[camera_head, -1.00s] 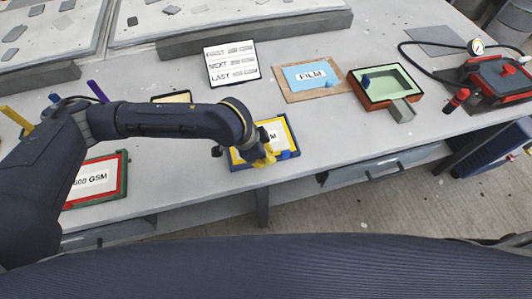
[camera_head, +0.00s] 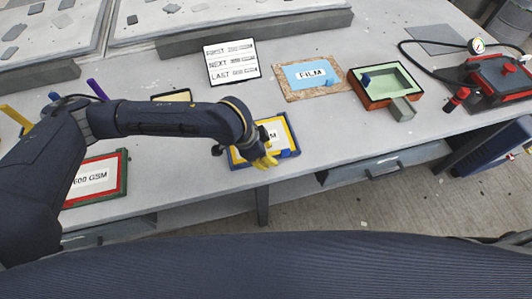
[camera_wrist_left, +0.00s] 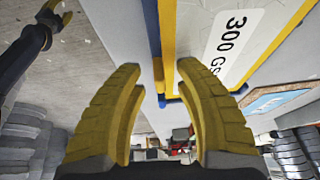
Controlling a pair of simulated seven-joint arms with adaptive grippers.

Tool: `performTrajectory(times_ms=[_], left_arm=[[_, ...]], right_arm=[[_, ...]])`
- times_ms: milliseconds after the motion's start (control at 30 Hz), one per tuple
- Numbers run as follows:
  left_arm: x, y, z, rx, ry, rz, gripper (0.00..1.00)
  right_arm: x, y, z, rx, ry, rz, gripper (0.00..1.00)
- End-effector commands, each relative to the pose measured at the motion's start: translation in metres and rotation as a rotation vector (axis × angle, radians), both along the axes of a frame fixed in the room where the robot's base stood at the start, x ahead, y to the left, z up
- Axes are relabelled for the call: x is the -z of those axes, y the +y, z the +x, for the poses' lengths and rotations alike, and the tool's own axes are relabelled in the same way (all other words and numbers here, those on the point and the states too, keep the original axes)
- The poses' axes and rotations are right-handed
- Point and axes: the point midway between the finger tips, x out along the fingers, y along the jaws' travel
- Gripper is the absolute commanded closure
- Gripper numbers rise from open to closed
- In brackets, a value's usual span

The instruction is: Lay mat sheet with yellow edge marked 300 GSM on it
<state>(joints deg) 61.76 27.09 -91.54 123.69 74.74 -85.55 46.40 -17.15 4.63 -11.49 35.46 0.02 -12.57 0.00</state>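The mat sheet with a yellow edge, marked 300 GSM (camera_wrist_left: 232,48), lies in a blue tray (camera_head: 297,146) near the table's front edge. In the head view, my left gripper (camera_head: 266,161) is at the sheet's front side and its wrist hides much of the label. In the left wrist view, my left gripper (camera_wrist_left: 160,72) has its fingers apart, with the sheet's yellow edge and the blue tray wall beyond the gap. I see no clear contact. My right gripper (camera_wrist_left: 58,18) shows small at the upper left of the left wrist view, its yellow fingers apart.
A red-edged 600 GSM sheet (camera_head: 92,178) lies to the left. A FIRST/NEXT/LAST card (camera_head: 231,63) stands behind. A blue FILM sheet (camera_head: 311,74), a green-lined mould (camera_head: 389,83) and a red device with a gauge (camera_head: 490,78) are to the right.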

Motion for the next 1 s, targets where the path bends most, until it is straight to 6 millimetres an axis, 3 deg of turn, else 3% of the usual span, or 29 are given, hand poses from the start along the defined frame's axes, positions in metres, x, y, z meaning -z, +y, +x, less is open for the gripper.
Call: performTrajectory(times_ms=[167,700,1000], left_arm=[[-0.01,0.004,0.0,-0.001,-0.002,-0.001,0.67],[-0.089,0.035,-0.013,0.0,-0.003,0.0,0.67],[-0.109,0.042,-0.017,0.0,-0.001,0.0,0.67]], right_arm=[[0.0,-0.001,0.0,0.0,0.0,-0.001,0.56],[0.0,0.001,0.0,0.0,0.0,0.0,0.56],[0.0,0.001,0.0,0.0,0.0,0.001,0.56]])
